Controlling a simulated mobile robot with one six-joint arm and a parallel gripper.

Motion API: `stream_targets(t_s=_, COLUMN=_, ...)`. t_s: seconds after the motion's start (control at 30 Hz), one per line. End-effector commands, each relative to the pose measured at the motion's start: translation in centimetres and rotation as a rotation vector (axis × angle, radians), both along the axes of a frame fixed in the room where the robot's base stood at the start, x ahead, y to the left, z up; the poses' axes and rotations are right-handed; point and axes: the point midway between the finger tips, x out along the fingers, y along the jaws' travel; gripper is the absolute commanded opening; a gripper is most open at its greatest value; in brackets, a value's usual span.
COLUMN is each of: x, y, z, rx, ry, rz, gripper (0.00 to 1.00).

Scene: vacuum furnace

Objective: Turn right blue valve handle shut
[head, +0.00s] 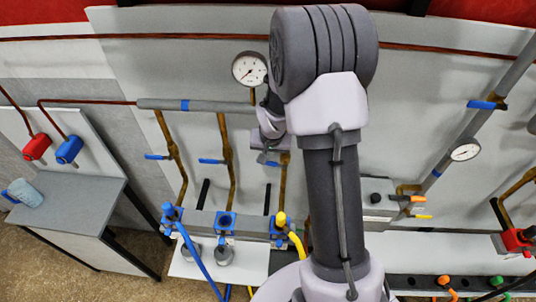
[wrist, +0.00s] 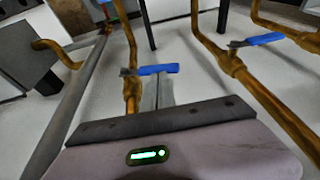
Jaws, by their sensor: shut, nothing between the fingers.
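The right blue valve handle (head: 272,164) shows in the head view on a brass pipe, partly hidden by my arm and gripper. My gripper (head: 262,158) is right beside it, in front of the wall. In the wrist view the near blue handle (wrist: 158,69) lies roughly level across the picture, reaching right from its brass pipe (wrist: 130,92). My shut, empty fingers (wrist: 158,88) are just below it in that picture; I cannot tell whether they touch it.
Two more blue handles, a middle one (head: 211,161) and a left one (head: 156,156), sit on neighbouring brass pipes. The middle one also shows in the wrist view (wrist: 262,39). A pressure gauge (head: 249,69) is above. A blue hose (head: 196,258) and yellow hose (head: 297,243) hang below.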

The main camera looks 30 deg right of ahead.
Motion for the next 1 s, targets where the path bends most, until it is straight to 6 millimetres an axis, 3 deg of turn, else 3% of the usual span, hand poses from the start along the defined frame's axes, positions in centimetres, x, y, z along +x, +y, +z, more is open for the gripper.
stream_targets(t_s=0.27, x=0.0, y=0.0, z=-0.1, rx=0.000, ry=0.000, rz=0.000, gripper=0.00)
stream_targets(t_s=0.57, x=0.9, y=1.2, z=-2.4, rx=0.000, ry=-0.001, rz=0.001, gripper=0.00)
stream_targets(t_s=1.0, x=0.9, y=1.3, z=-1.6, rx=0.000, ry=0.000, rz=0.000, gripper=0.00)
